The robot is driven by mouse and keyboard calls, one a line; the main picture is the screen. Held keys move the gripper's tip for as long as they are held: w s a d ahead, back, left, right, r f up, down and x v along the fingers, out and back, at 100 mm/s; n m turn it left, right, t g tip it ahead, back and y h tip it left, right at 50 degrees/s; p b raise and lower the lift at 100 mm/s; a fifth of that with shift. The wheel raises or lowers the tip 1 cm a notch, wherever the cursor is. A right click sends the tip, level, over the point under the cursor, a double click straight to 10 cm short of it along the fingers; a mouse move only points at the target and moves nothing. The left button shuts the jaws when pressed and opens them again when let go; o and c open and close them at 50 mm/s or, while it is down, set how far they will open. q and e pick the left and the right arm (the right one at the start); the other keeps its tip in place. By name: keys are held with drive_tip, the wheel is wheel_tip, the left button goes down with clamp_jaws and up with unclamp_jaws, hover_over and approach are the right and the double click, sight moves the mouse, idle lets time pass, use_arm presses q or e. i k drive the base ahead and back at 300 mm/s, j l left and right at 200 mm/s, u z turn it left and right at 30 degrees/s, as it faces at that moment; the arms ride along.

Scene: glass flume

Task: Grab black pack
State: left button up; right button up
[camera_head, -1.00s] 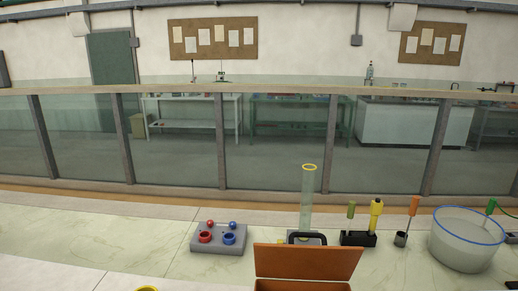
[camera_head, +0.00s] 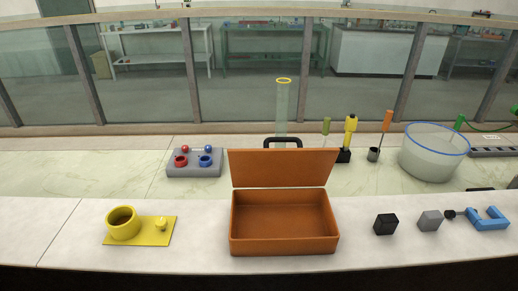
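A small black cube-shaped pack (camera_head: 386,224) sits on the front white counter, right of an open orange-brown case (camera_head: 284,247). The case has its lid raised at the back and its inside looks empty. A grey cube (camera_head: 430,220) sits just right of the black pack, apart from it. Neither of my grippers is in view.
A yellow plate with a cup (camera_head: 123,223) lies on the left. A blue clamp-like tool (camera_head: 488,218) lies at the far right. Behind stand a grey block with red and blue cups (camera_head: 195,170), a tall glass cylinder (camera_head: 283,115) and a clear tub (camera_head: 433,160).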

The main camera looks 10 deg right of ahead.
sight(384, 224)
drive_tip(key=l+z, duration=0.15)
drive_tip(key=z, duration=1)
drive_tip(key=i+l+u, duration=0.1)
drive_tip(key=l+u, duration=0.15)
drive_tip(key=l, duration=0.35)
drive_tip(key=l+u, duration=0.25)
drive_tip(key=l, duration=0.35)
